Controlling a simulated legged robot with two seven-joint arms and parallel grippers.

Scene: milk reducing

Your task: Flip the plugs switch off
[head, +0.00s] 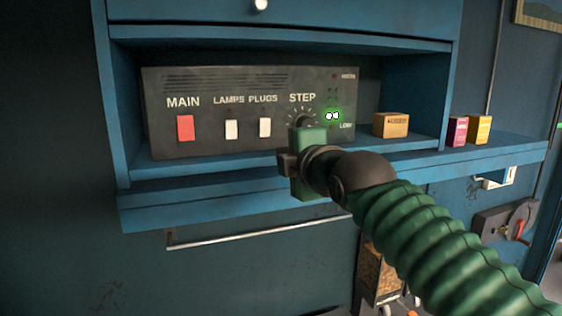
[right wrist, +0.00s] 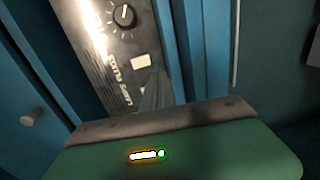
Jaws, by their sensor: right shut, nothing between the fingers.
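The dark control panel (head: 210,88) sits in a blue cabinet recess. The white plugs switch (head: 265,127) is below the PLUGS label, between the white lamps switch (head: 231,129) and the STEP knob (head: 303,117). In the right wrist view the plugs switch (right wrist: 141,61) and knob (right wrist: 124,16) show clearly; the lamps switch is mostly hidden behind my fingers. My right gripper (head: 292,162) is in front of the panel, below and right of the plugs switch. It is shut and empty (right wrist: 155,92), apparently apart from the switch. My left gripper is not in view.
A red MAIN switch (head: 185,128) is at the panel's left. A tan box (head: 390,125) stands right of the panel; a magenta box (head: 457,131) and a yellow box (head: 478,130) stand on the side shelf (head: 520,147). The shelf's front lip is below the panel.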

